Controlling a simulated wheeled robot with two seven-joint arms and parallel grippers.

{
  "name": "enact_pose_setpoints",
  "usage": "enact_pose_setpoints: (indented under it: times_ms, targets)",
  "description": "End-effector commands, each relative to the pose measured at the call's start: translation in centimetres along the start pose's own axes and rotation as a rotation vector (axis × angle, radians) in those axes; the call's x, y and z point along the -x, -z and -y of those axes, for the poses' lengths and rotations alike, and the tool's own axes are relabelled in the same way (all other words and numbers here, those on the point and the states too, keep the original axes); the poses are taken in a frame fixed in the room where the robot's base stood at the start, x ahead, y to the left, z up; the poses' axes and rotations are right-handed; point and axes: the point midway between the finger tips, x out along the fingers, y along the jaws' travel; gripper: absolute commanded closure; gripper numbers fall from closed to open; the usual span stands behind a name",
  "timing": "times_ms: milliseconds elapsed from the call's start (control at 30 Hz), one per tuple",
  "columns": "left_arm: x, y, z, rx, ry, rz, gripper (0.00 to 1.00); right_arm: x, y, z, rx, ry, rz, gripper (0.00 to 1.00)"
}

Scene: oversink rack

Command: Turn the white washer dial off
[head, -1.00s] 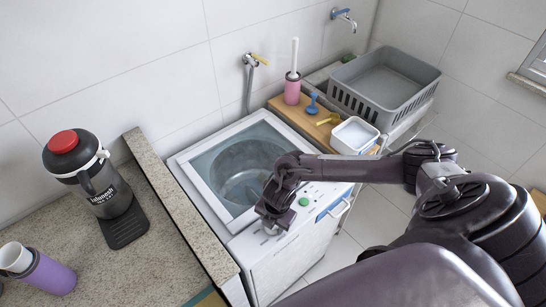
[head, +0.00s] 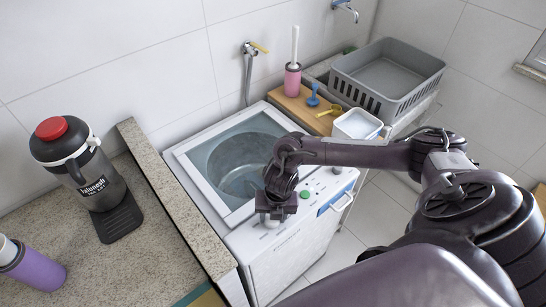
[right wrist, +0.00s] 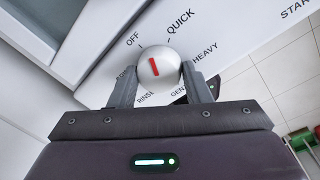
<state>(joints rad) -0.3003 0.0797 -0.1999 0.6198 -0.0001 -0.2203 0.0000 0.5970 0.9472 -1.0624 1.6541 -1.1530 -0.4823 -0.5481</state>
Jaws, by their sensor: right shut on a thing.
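QUICK, HEAVY and other labels, some partly hidden, ring the dial. My right gripper (right wrist: 160,84) is shut on the dial, one finger on each side. In the head view my right gripper (head: 271,217) points down over the front panel and mostly hides the dial.
A green button (head: 305,194) and a blue-marked handle (head: 335,206) are right of the gripper. A granite counter (head: 165,195) with a black-and-red jug (head: 85,165) and a purple bottle (head: 38,268) stands left. A grey basket (head: 388,75) sits at the back right.

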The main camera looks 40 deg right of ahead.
Motion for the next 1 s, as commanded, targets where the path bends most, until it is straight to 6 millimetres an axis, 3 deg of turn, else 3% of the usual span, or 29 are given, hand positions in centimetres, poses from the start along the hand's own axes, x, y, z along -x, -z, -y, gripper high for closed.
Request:
enact_pose_setpoints:
  times_ms: [33, 400, 1000]
  targets:
    - [-0.9, 0.0, 0.0, 0.0, 0.0, -0.001, 0.64, -0.4, -0.2, -0.1, 0.043, -0.003, -0.001, 0.79]
    - [-3.7, -0.2, 0.0, 0.0, 0.0, -0.002, 0.64, -0.2, -0.2, -0.1, 0.333, -0.003, -0.029, 0.79]
    - [-5.0, -0.3, 0.0, 0.0, 0.0, -0.002, 0.64, 0.1, -0.2, -0.1, 0.492, -0.002, -0.046, 0.79]
